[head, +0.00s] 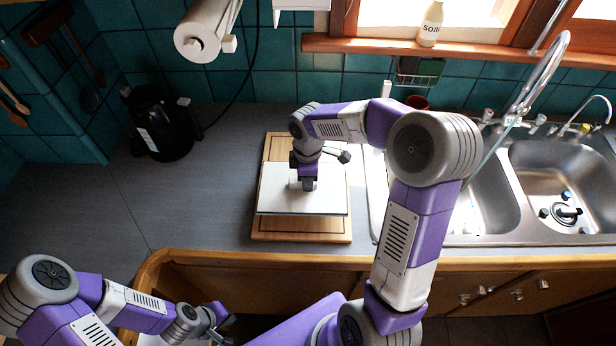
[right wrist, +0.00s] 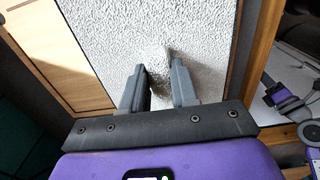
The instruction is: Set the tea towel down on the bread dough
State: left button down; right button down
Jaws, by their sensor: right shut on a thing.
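The tea towel is a flat, white, textured sheet (head: 328,198) over a wooden board on the counter; it also fills the middle of the right wrist view (right wrist: 205,35). My right gripper (head: 302,186) points down onto the towel's middle. In the right wrist view its fingers (right wrist: 158,80) are closed on a small raised pinch of the towel. I see no bread dough; whether it lies under the towel I cannot tell. My left gripper (head: 216,318) is low at the left, away from the towel, and its finger opening is unclear.
The wooden board (head: 270,233) shows around the towel. A black kettle (head: 160,125) stands at the left and a steel sink (head: 560,170) lies at the right. A soap bottle (head: 431,24) is on the sill. Counter between kettle and board is clear.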

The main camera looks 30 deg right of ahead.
jog(key=shift+f, duration=0.15)
jog(key=c, duration=0.8)
grip_release()
notch_tip(320, 180, up, 8)
jog(key=shift+f+p, duration=0.15)
jog(key=shift+p, duration=0.35)
